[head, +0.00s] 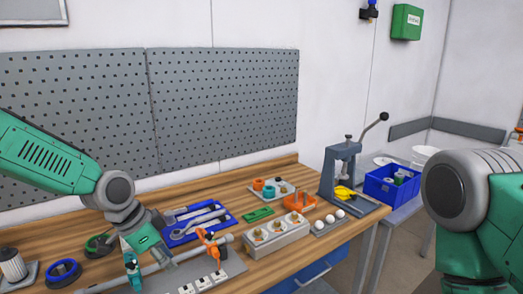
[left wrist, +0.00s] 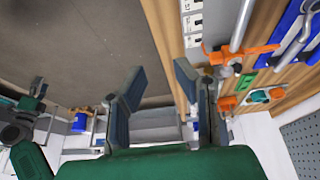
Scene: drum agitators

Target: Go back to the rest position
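My left gripper (head: 134,278) hangs over the front edge of the workbench in the head view, left of the orange clamp. In the left wrist view its two fingers (left wrist: 158,82) stand apart with nothing between them, so it is open and empty. My right arm comes in at the right edge of the head view, and its gripper is outside that view. At the left of the left wrist view part of my right arm shows small and dark; its finger state cannot be made out.
The wooden workbench (head: 270,268) carries an orange clamp (head: 211,243) on a metal rod, a blue tool tray (head: 199,222), a grey block with several fittings (head: 277,233) and a lever press (head: 342,170). A blue bin (head: 391,186) stands beyond the right end. A pegboard (head: 225,105) backs the bench.

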